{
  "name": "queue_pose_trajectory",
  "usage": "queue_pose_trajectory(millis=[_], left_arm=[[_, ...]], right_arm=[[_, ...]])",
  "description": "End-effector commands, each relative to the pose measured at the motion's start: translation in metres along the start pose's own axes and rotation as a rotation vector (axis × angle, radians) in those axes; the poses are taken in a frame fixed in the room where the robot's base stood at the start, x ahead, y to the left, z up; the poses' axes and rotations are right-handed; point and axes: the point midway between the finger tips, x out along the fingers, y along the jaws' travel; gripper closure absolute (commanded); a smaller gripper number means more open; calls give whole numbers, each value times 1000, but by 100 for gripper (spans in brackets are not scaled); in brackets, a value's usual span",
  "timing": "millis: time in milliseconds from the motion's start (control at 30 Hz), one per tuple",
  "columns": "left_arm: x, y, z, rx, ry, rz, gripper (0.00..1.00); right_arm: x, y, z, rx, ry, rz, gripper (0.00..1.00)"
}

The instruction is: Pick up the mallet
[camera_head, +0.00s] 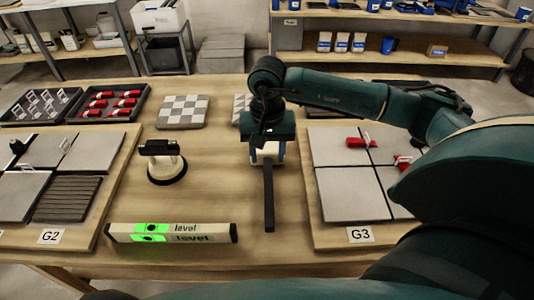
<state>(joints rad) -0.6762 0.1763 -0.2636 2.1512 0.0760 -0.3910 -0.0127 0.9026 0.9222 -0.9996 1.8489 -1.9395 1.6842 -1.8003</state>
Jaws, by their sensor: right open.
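The mallet lies on the wooden table near its middle. Its dark handle (269,198) points toward me, and its pale head (266,157) is at the far end, partly hidden by my right gripper. My right gripper (267,150) points down at the head end of the mallet and is open. I cannot tell whether its fingers touch the head. My left gripper is not in view.
A level (172,233) lies in front at the left, and a suction cup lifter (166,165) stands behind it. Tiled boards lie left, marked G2 (50,236), and right, marked G3 (360,234). Trays of clips (41,106) and red wedges (111,103) are at the back left.

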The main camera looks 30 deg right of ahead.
Motion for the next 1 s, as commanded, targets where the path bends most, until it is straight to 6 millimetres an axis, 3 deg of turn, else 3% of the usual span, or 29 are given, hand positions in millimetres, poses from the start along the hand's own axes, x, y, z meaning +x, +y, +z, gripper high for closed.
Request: queue_pose_trajectory(millis=[167, 500, 767, 1000], left_arm=[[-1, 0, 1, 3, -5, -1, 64], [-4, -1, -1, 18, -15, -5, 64], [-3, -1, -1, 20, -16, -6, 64], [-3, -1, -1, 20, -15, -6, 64]], right_arm=[[12, 0, 0, 1, -1, -1, 55], [57, 2, -1, 1, -2, 0, 55], [61, 1, -1, 0, 0, -1, 55], [60, 1, -1, 1, 0, -2, 73]])
